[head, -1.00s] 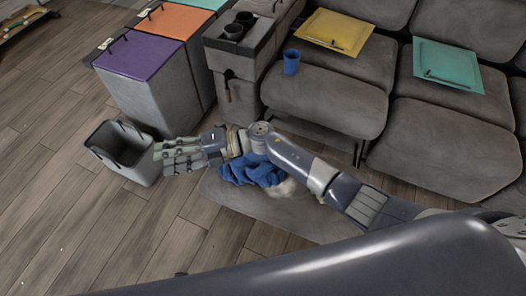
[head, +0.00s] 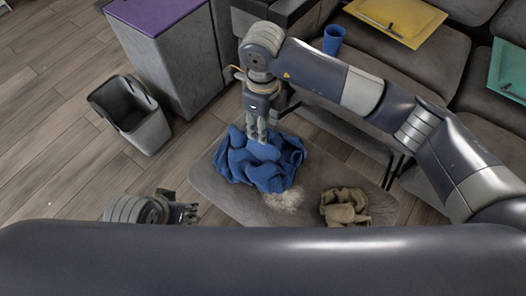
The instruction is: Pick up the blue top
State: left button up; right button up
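My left gripper (head: 184,212) is low at the left, apart from the top and partly hidden behind my own body. Its finger opening cannot be made out.
A tan crumpled cloth (head: 345,206) and a pale fluffy patch (head: 285,200) lie on the mat. A grey open bin (head: 152,132) stands at left beside a purple-topped cabinet (head: 190,62). A grey sofa (head: 375,70) with a blue cup (head: 333,40) is behind.

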aim_at(259, 152)
jog(key=f+b, duration=0.1)
jog(key=f, duration=0.7)
jog(key=shift+a, duration=0.2)
grip_shut()
